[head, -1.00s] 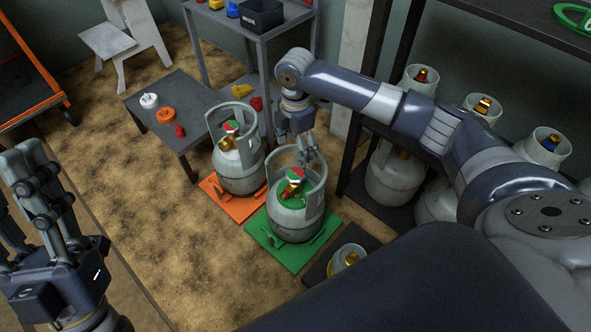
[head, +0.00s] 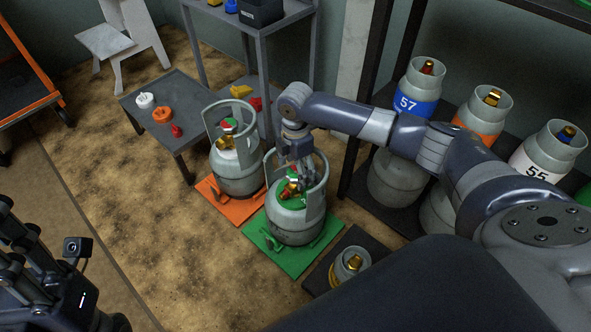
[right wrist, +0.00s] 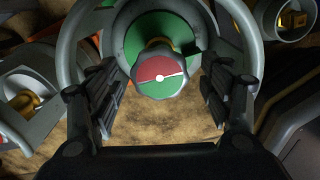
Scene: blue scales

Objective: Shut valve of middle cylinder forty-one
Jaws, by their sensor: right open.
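The middle cylinder (head: 296,222) is grey with a tall collar and stands upright on a green scale (head: 262,250). I cannot read a number on it. Its valve knob (right wrist: 160,78), half red and half green, shows in the right wrist view above a green top. My right gripper (head: 300,180) is down inside the collar. In the right wrist view this gripper (right wrist: 160,95) is open, with one finger on each side of the knob and gaps between. My left gripper (head: 22,262) is at the lower left, partly cut off, and apart from the cylinders.
Another grey cylinder (head: 237,170) stands close by on an orange scale (head: 232,208). A smaller cylinder (head: 348,264) stands on a dark scale (head: 318,280) at the front. A low table (head: 190,98) holds caps.

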